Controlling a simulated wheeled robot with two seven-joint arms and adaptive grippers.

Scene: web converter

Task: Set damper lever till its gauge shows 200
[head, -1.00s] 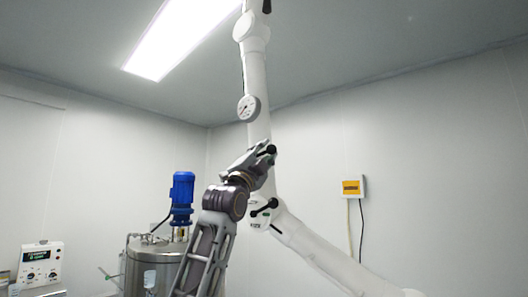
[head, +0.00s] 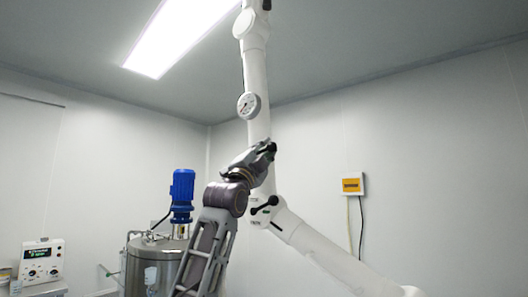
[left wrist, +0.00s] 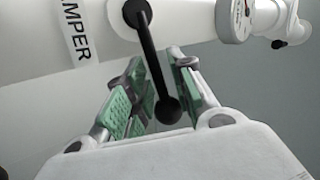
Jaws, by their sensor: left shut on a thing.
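The damper lever (left wrist: 148,55) is a thin black rod with a round pivot at the top and a ball knob (left wrist: 168,110) at its lower end. It sits on a white duct marked "MPER" (left wrist: 76,35). My left gripper (head: 267,149) reaches up to it from below left. In the left wrist view its green-padded fingers stand on both sides of the rod. The gripper is shut on the lever. A round white gauge (head: 248,105) is on the duct above the gripper; its dial is too small to read. My right gripper is not in view.
A lower black handle (head: 265,206) sits on the duct joint, close below my left gripper. A steel tank (head: 155,265) with a blue motor (head: 182,186) stands at left, beside a control box (head: 42,262). A yellow-faced wall box (head: 352,185) hangs at right.

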